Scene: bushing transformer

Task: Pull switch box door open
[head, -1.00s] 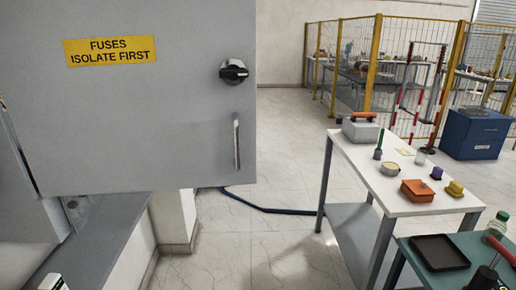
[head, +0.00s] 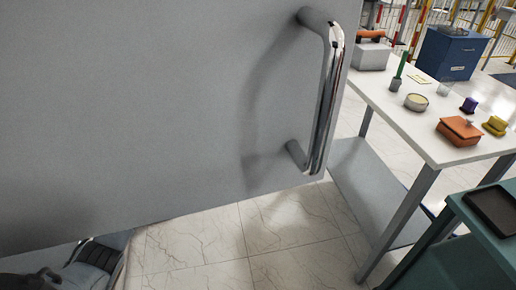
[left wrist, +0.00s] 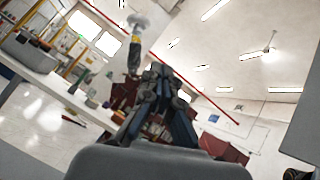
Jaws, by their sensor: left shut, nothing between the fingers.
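The switch box door (head: 150,120) is a large grey panel close in front of me, filling the upper left of the head view. Its upright chrome handle (head: 325,100) is near the right edge, with nothing on it. The box opening is not in view. A dark part of my arm (head: 95,258) shows under the door's lower edge at the bottom left. My left gripper (left wrist: 160,78) shows in the left wrist view with its dark fingers together and empty. It is apart from the handle. My right gripper is not in view.
A white-topped table (head: 400,122) stands right of the door, holding a grey box (head: 371,56), an orange box (head: 459,131) and small items. A teal table (head: 465,240) with a black tray (head: 493,208) is at the lower right. Tiled floor (head: 240,240) shows below the door.

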